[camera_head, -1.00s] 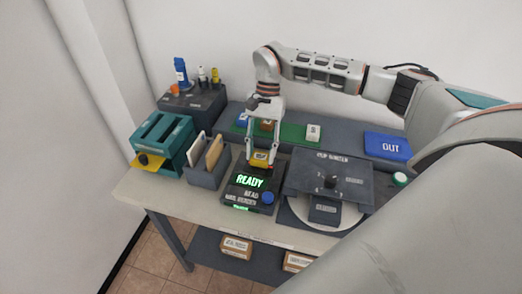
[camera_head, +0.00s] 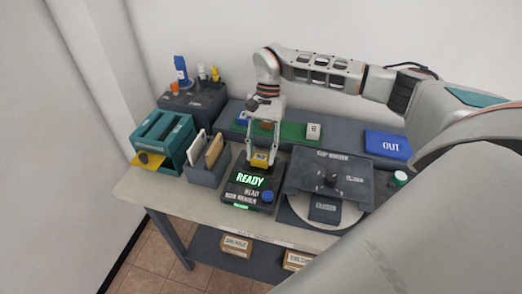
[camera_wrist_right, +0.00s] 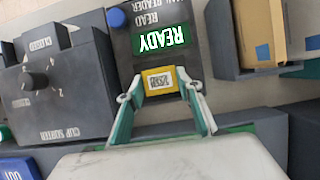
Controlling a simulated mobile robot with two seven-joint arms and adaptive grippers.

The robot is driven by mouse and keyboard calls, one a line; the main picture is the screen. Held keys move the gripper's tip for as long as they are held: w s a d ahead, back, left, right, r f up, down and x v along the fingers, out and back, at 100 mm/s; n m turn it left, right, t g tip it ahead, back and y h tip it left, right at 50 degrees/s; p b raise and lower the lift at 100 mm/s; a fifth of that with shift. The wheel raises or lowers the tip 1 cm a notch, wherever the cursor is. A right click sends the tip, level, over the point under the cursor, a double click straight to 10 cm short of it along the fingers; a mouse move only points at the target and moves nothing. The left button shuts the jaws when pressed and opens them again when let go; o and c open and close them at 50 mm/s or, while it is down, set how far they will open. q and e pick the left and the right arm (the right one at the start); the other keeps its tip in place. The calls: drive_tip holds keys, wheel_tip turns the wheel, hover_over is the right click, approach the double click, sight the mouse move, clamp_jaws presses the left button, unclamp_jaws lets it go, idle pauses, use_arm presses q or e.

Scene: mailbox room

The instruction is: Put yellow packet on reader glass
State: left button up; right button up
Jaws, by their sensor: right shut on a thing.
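The yellow packet (camera_head: 259,160) is small and carries a printed dark code, which shows in the right wrist view (camera_wrist_right: 160,80). My right gripper (camera_head: 262,162) is shut on it, one finger at each side. It holds the packet over the back part of the dark reader (camera_head: 240,196), behind the green READY display. The reader glass is hidden under the packet and fingers; I cannot tell whether the packet touches it. My left gripper is in neither view.
The cup sorter (camera_head: 300,175) stands right of the reader. A grey holder with cards (camera_head: 205,172) and a teal slotted box (camera_head: 172,138) are at its left. Behind are a green strip (camera_head: 295,131) with small blocks and a blue OUT tray (camera_head: 388,146).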

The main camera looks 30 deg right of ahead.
drive_tip(key=shift+f, duration=0.15)
drive_tip(key=o, duration=1.2)
drive_tip(key=shift+o, duration=1.1)
